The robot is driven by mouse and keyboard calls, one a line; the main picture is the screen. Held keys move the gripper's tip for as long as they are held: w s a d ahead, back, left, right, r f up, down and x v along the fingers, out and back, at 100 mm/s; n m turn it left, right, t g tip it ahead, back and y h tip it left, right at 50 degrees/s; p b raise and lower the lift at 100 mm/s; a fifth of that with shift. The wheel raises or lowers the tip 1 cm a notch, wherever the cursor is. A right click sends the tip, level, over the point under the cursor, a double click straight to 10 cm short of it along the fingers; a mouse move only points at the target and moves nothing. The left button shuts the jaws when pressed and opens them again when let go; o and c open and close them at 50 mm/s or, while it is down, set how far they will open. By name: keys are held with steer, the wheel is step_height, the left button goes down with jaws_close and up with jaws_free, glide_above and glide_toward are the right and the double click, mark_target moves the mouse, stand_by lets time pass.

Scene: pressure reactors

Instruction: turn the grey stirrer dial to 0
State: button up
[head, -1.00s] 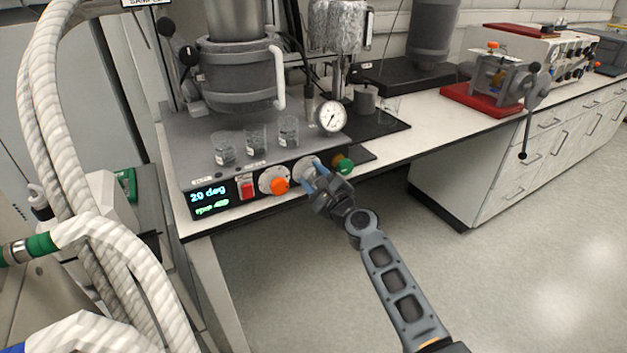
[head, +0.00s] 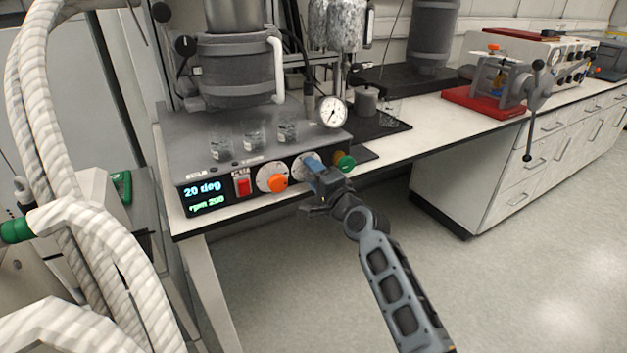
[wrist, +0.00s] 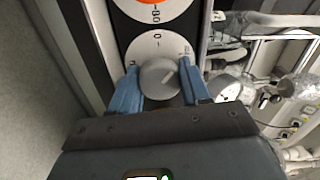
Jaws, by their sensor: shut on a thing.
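In the head view my gripper (head: 314,175) reaches the front panel of the reactor base from the lower right and hides most of the dial. The display (head: 203,196) on the panel reads 20 deg and an rpm value that looks like 290.
Left of my gripper are an orange dial (head: 278,182) and a red switch (head: 243,186). A green knob (head: 344,162) is close on the right. Several glass beakers (head: 254,135) and a pressure gauge (head: 333,112) stand above the panel. Floor in front is clear.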

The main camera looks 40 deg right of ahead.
steer(key=n+b, duration=0.2)
steer(key=n, duration=0.1)
steer(key=n+b, duration=0.1)
steer(key=shift+f, duration=0.25)
steer(key=shift+a+n+b, duration=0.1)
steer(key=shift+n+b, duration=1)
steer(key=shift+n, duration=0.6)
steer(key=o, duration=1.1)
steer(key=shift+r, duration=0.15)
steer(key=shift+c, duration=0.2)
steer(key=v, duration=0.7)
steer(key=shift+s, duration=0.4)
